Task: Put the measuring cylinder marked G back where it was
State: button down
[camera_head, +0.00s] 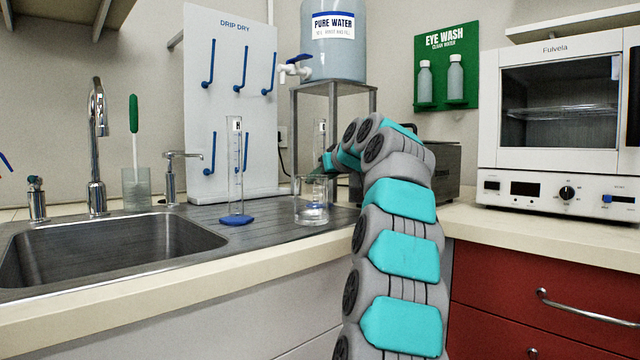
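A clear measuring cylinder marked H (236,165) stands upright on its blue base on the ribbed draining surface beside the sink. A second clear cylinder (320,135) shows upright below the water tank, partly behind a glass beaker and my arm. Its label is too small to read surely, so I cannot tell whether it is the one marked G. My gripper (328,161) is at the arm's far end, close to this second cylinder. Its fingers are mostly hidden by my own wrist, so I cannot tell whether they hold it.
The glass beaker (311,203) stands on the drainer in front of the second cylinder. A pure-water tank (338,50) sits on a metal stand (374,100). A drip-dry pegboard (225,60) with empty blue pegs stands behind. The sink (110,250) is left; an oven (560,110) is right.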

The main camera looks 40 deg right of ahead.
jog(key=shift+f, duration=0.1)
jog(key=shift+f, duration=0.15)
jog(key=c, duration=0.5)
grip_release()
jog(key=shift+r, duration=0.3)
jog(key=v, duration=1.2)
jog(key=shift+f, duration=0.1)
